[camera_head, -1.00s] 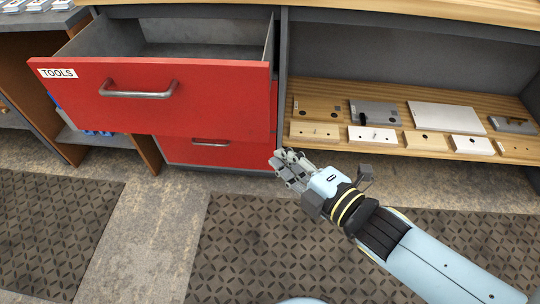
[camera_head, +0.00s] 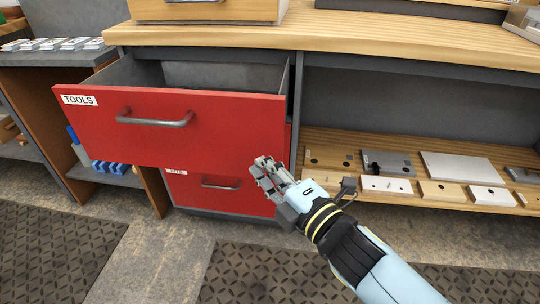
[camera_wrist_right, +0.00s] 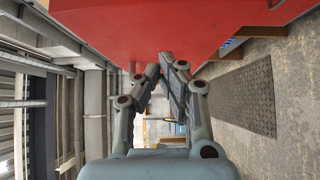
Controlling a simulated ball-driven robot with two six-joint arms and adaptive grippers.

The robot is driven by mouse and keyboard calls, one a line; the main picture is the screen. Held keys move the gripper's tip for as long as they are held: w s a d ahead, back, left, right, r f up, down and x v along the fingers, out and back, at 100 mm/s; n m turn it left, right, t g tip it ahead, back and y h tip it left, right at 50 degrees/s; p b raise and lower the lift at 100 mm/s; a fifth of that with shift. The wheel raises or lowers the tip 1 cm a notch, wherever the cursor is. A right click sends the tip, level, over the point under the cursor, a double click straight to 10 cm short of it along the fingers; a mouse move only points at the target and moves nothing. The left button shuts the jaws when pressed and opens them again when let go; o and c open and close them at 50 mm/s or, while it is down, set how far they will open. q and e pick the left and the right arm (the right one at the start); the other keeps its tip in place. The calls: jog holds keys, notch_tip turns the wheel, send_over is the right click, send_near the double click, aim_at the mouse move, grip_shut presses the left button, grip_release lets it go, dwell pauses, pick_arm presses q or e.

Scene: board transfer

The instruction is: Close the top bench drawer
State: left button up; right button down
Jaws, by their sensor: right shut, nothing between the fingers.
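The top bench drawer (camera_head: 190,140) has a red front with a "TOOLS" label and a grey bar handle (camera_head: 155,119). It is pulled well out, and its grey interior shows behind the front. My right gripper (camera_head: 262,164) is shut and empty, near the lower right corner of the drawer front. In the right wrist view my right gripper (camera_wrist_right: 165,62) has its fingers together, close to a red drawer surface (camera_wrist_right: 150,25). I cannot tell whether they touch. My left gripper is not in view.
A lower red drawer (camera_head: 215,196) is shut below. A wooden shelf (camera_head: 330,145) with several plates and blocks lies to the right. The wooden benchtop (camera_head: 400,38) runs above. Dark floor mats (camera_head: 60,245) lie in front.

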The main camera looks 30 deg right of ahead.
aim_at(256, 145)
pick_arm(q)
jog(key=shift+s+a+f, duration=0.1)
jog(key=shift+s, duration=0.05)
pick_arm(e)
jog(key=shift+w+d+f, duration=0.1)
jog(key=shift+w+d, duration=0.9)
jog(key=shift+w, duration=0.25)
